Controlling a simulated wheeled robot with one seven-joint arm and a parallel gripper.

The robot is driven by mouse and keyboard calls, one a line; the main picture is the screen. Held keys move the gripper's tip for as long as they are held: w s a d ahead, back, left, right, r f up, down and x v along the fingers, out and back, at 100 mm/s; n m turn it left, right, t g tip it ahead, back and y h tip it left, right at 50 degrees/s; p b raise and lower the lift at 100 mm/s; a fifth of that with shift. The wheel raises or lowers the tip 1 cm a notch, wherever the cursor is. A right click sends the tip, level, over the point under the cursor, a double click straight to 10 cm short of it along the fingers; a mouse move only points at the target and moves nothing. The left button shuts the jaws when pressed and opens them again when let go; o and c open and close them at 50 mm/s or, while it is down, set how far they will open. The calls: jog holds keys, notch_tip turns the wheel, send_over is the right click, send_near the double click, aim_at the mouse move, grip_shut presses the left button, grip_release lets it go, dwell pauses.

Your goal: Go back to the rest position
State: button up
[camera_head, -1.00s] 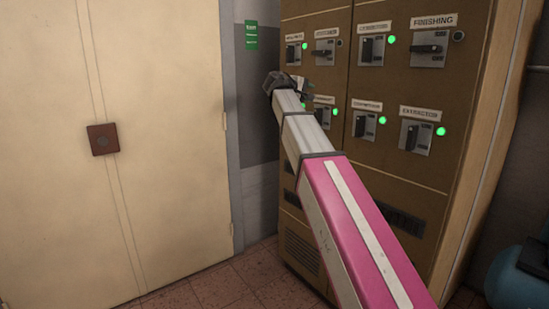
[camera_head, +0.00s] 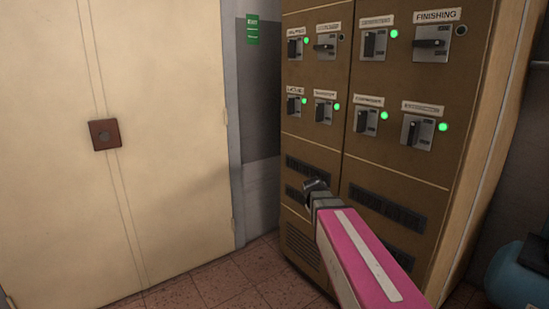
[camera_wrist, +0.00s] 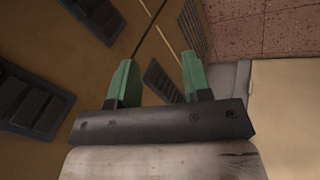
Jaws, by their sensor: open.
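My gripper (camera_head: 314,186) is low in front of the brown cabinet, beside its lower vents in the head view. In the wrist view my gripper (camera_wrist: 158,75) shows two green fingers standing apart with nothing between them. The brown switch cabinet (camera_head: 395,170) carries two rows of dark rotary switches with labels. The switch under the FINISHING label (camera_head: 432,43) has its handle lying level, as does one at the upper left (camera_head: 327,45). The other handles stand upright, most with a lit green lamp beside them.
Cream double doors (camera_head: 60,200) with a red-brown square plate (camera_head: 104,135) stand at the left. A green sign (camera_head: 252,30) hangs on the grey wall between. A blue rounded object (camera_head: 518,275) is at the lower right. Tiled floor (camera_head: 250,280) shows at the bottom.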

jog(key=s+f+m+g+y, duration=0.3)
jog(key=s+f+y, duration=0.1)
jog(key=s+f, duration=0.9)
jog(key=shift+s+a+f, duration=0.15)
jog(key=shift+s+a, duration=0.2)
jog(key=shift+s, duration=0.7)
